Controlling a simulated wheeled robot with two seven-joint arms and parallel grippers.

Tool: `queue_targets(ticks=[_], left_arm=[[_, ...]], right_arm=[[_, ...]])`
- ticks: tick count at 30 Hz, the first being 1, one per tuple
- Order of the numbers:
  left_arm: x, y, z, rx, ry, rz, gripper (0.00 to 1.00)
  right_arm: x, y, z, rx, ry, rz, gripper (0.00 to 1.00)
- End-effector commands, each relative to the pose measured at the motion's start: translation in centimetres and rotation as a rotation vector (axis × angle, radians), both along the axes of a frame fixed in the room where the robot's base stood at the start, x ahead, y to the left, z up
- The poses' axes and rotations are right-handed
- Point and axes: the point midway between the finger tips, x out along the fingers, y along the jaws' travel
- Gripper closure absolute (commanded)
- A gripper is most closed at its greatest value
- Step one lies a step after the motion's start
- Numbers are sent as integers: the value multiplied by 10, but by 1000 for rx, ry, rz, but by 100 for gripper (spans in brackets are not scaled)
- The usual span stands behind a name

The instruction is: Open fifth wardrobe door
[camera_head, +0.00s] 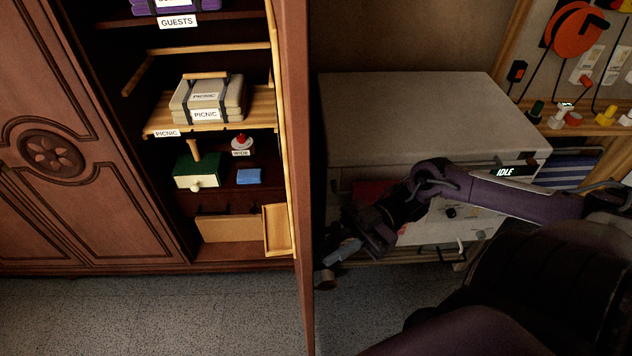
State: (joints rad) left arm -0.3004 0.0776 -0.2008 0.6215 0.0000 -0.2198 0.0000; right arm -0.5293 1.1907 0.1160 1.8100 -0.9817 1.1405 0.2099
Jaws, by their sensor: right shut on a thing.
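A reddish-brown wardrobe door (296,120) stands swung open, seen nearly edge-on between the lit shelves and the grey cabinet. A closed carved door (55,160) is at its left. My right gripper (335,262) is low beside the open door's right side, shut on the door; the exact grip is dark and hard to make out. Its purple arm comes in from the right. My left gripper is not in view.
The open bay holds a folded picnic bundle (208,97), a green box (196,172) and a blue cloth (248,176). A grey cabinet (420,115) stands behind my right arm. Speckled floor (150,310) is clear in front.

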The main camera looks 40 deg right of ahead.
Motion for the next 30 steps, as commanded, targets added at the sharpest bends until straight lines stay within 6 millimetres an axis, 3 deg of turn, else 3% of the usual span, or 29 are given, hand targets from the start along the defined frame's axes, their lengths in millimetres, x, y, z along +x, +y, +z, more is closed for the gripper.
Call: queue_targets(ticks=[16, 17, 21, 30], left_arm=[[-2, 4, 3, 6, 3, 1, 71], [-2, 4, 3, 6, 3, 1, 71], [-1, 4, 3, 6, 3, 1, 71], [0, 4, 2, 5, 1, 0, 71]], right_arm=[[-2, -8, -1, -1, 3, 0, 100], [-2, -8, -1, -1, 2, -1, 83], [-2, -7, -1, -1, 2, -1, 67], [-2, -10, -1, -1, 0, -1, 67]])
